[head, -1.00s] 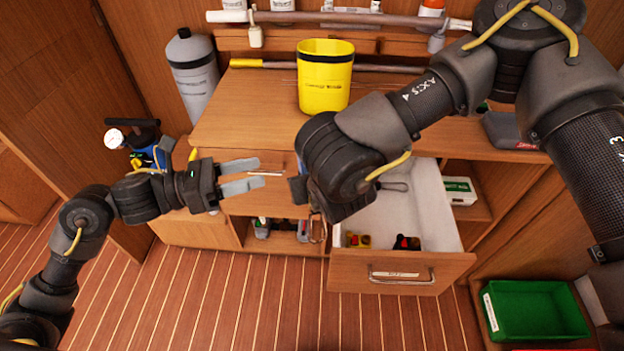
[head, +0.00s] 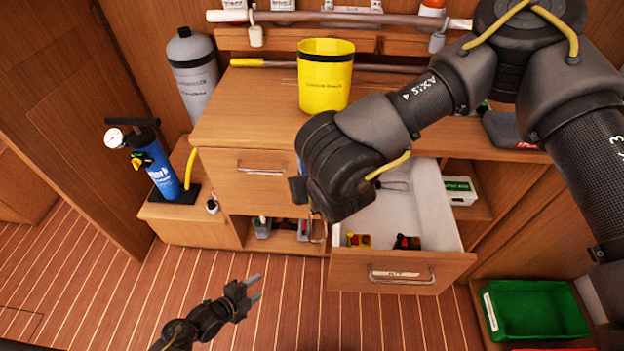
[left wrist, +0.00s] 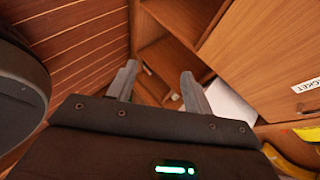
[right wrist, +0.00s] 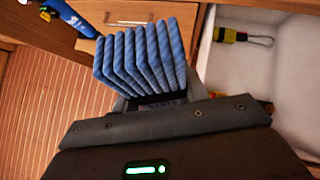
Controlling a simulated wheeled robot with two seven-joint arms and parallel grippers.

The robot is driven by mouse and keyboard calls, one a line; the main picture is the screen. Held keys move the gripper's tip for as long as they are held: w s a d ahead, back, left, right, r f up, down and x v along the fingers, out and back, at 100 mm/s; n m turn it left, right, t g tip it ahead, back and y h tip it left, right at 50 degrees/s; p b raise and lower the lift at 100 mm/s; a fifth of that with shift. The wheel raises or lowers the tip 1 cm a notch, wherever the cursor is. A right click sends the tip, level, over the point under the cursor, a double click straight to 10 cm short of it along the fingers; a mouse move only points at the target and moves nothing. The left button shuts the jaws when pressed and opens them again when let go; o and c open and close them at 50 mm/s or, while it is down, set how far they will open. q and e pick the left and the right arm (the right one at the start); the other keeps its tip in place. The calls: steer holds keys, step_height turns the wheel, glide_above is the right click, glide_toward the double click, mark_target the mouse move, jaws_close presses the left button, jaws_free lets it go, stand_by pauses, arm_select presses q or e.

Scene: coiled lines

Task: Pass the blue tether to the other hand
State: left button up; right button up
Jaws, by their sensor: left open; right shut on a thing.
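The blue tether (right wrist: 138,60) is a coiled bundle of thick blue line with a dark band. It shows large in the right wrist view, between the fingers of my right gripper (right wrist: 150,102), which is shut on it. In the head view my right wrist hides nearly all of the tether, and the right fingers are hidden too. My left gripper (head: 256,290) is open and empty, low over the floor in front of the cabinet, well apart from the tether. Its two spread fingers also show in the left wrist view (left wrist: 158,90) with nothing between them.
An open drawer (head: 420,262) with small items juts out beside my right gripper. A yellow bucket (head: 326,80) stands on the counter. A blue pump (head: 155,165) and a grey cylinder (head: 192,65) stand at left. A green bin (head: 535,310) is at lower right. The left floor is clear.

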arm_select(q)
steer(key=s+a+f+n+g+y, duration=0.2)
steer(key=s+f+n, duration=0.4)
steer(key=s, duration=0.5)
steer(key=s+a+f+n+g+y, duration=0.2)
steer(key=s+a+f+n+g, duration=0.1)
steer(key=s+f+n, duration=0.3)
steer(key=s+a+f+n+g+y, duration=0.2)
steer(key=s+f+n, duration=0.4)
steer(key=s, duration=0.9)
steer(key=shift+s+a+f+g, duration=0.3)
steer(key=shift+a+f+g, duration=0.4)
steer(key=shift+f, duration=0.75)
steer(key=shift+a, duration=0.1)
